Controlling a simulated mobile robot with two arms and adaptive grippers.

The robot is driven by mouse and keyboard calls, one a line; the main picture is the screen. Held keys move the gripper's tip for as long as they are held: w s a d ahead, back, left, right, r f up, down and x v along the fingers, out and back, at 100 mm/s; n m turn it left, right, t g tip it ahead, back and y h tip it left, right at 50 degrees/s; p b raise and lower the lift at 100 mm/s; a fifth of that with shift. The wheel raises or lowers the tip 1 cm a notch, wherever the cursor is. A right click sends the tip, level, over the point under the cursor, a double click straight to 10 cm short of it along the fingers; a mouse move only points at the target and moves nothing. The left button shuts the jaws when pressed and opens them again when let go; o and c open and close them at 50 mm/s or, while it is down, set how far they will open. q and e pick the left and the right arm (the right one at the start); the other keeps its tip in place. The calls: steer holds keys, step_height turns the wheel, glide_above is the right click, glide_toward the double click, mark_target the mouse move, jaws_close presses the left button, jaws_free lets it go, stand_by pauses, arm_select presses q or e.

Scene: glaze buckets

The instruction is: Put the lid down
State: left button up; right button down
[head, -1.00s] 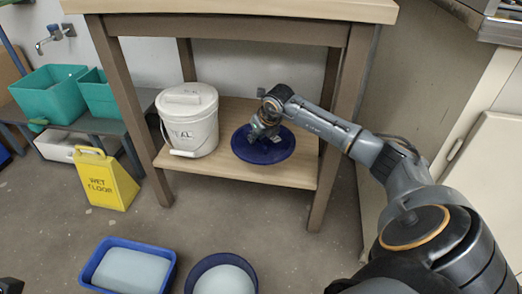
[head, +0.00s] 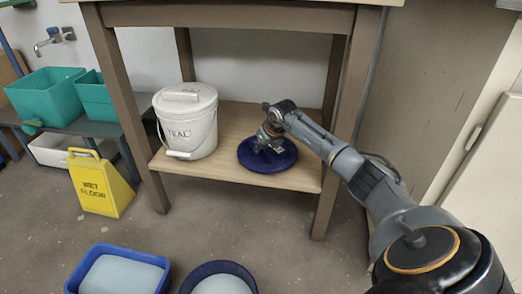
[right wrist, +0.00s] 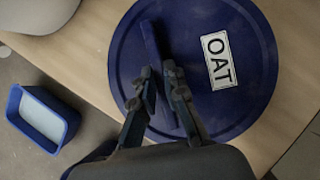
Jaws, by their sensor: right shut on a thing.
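The dark blue round lid (head: 284,160) is over the right part of the low wooden shelf. In the right wrist view the lid (right wrist: 250,70) shows a raised bar handle (right wrist: 152,42) and a white label reading OAT (right wrist: 219,60). My right gripper (head: 268,148) is above the middle of the lid. In the right wrist view the fingers of my right gripper (right wrist: 158,78) are shut on the bar handle. The lid looks flat and level, on the shelf or just above it; I cannot tell which. My left gripper is not in view.
A white lidded bucket marked TEAL (head: 188,125) stands on the shelf (head: 232,122), left of the lid. Table legs (head: 336,140) frame the shelf. A yellow wet-floor sign (head: 100,187), a blue tub (head: 118,272) and a round dark blue container (head: 218,278) stand on the floor.

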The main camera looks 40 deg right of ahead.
steer(key=c, duration=1.4)
jaws_free()
